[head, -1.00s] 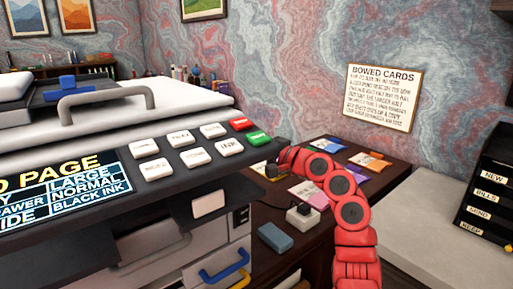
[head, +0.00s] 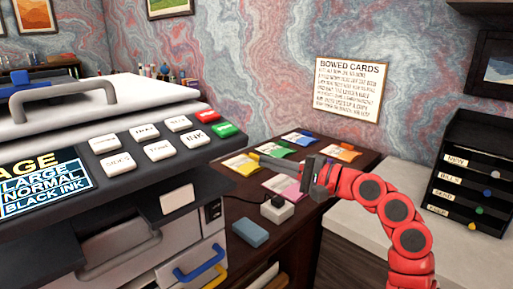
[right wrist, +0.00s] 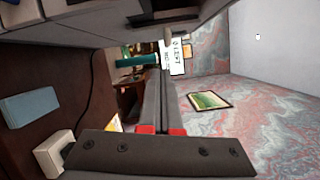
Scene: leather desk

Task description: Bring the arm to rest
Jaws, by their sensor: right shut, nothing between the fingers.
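My right arm, red with dark joints, comes in from the lower right of the head view. My left gripper is not in view.
The copier (head: 165,152) fills the left side. Colour card packs (head: 285,184), a blue block (head: 250,232) and a white box (head: 277,209) lie on the dark desk. A labelled black drawer rack (head: 470,180) stands on the pale counter at right.

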